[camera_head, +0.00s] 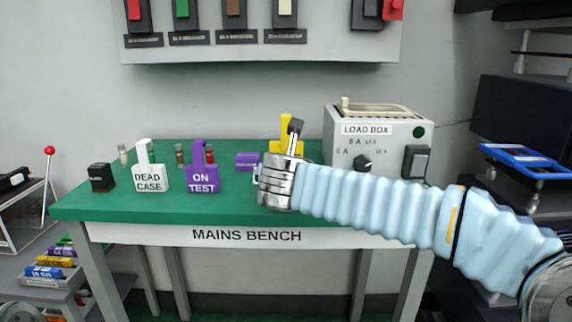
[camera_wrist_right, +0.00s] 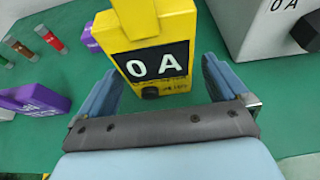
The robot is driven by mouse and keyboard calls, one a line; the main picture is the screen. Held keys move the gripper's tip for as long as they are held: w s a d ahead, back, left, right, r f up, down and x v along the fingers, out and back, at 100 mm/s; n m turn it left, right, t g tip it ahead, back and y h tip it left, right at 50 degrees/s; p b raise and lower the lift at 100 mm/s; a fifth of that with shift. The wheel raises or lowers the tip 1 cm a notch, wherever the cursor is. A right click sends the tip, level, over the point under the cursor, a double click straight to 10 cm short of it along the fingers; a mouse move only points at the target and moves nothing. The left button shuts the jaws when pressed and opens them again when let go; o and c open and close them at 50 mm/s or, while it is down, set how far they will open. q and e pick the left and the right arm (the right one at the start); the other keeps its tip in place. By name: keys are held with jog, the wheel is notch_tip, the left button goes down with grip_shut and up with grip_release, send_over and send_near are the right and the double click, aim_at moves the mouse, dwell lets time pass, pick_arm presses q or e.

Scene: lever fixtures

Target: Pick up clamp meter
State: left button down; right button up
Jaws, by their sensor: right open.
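The clamp meter (camera_wrist_right: 150,55) is yellow with a black panel reading "0 A". It stands upright on the green bench, and its top is cut off in the right wrist view. In the head view the yellow clamp meter (camera_head: 286,123) is partly hidden behind my right gripper (camera_head: 292,142). In the wrist view my right gripper (camera_wrist_right: 160,82) is open, with one blue finger to each side of the meter's lower part. Gaps show between the fingers and the meter. My left gripper is out of view.
The load box (camera_head: 375,140) stands close right of the meter. A purple block (camera_head: 247,160) lies just left of it. The "ON TEST" (camera_head: 203,178) and "DEAD CASE" (camera_head: 150,178) holders and a small black box (camera_head: 102,177) stand farther left. The bench's front strip is mostly clear.

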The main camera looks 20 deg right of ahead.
jog(key=x, duration=0.4)
jog(key=shift+f, duration=0.15)
jog(key=c, duration=1.2)
